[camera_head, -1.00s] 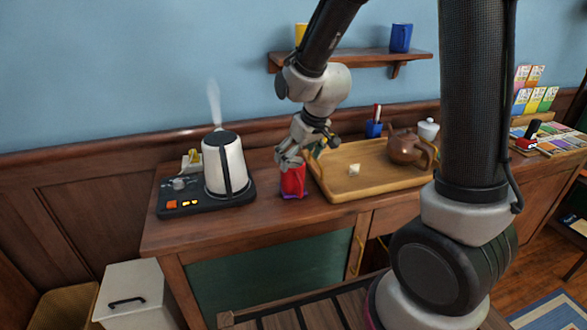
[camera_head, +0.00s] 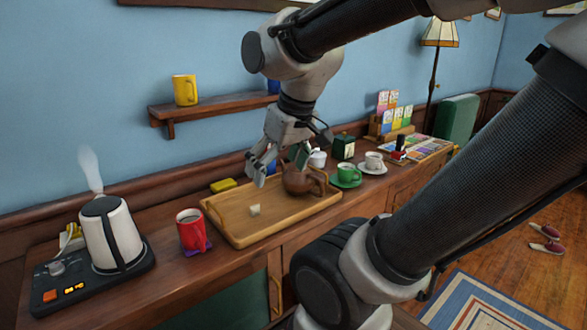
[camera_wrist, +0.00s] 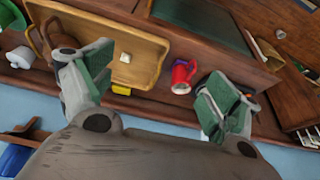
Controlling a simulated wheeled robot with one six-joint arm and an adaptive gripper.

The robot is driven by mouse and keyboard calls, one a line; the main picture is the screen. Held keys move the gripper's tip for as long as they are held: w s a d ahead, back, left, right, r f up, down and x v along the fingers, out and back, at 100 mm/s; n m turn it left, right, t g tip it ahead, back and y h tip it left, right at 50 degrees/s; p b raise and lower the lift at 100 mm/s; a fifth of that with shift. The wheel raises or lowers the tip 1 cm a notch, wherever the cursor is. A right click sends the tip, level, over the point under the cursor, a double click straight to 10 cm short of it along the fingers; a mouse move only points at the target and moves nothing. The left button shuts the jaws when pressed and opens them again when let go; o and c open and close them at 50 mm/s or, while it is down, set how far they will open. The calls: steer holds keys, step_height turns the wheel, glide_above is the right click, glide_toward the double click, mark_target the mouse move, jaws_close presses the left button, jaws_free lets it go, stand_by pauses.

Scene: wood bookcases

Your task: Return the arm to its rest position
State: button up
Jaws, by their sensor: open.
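My gripper (camera_head: 281,168) is open and empty, raised above the tray near the brown teapot in the head view. In the wrist view my gripper (camera_wrist: 155,98) shows its two green-padded fingers spread wide with nothing between them. My arm reaches in from the upper right of the head view. The red mug (camera_head: 191,231) stands upright on a purple coaster (camera_head: 203,249), left of the tray and apart from my gripper. The mug also shows in the wrist view (camera_wrist: 182,74).
A wooden tray (camera_head: 236,236) holds a teapot (camera_head: 302,181) and a small pale cube (camera_head: 254,210). A steaming kettle (camera_head: 112,234) stands on its base at left. A wall shelf (camera_head: 215,106) bears a yellow mug (camera_head: 185,90).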

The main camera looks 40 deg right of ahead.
steer(key=shift+m, duration=0.3)
steer(key=s, duration=0.1)
steer(key=s+d, duration=0.1)
steer(key=s, duration=0.2)
steer(key=shift+d+r, duration=0.15)
steer(key=shift+r, duration=0.15)
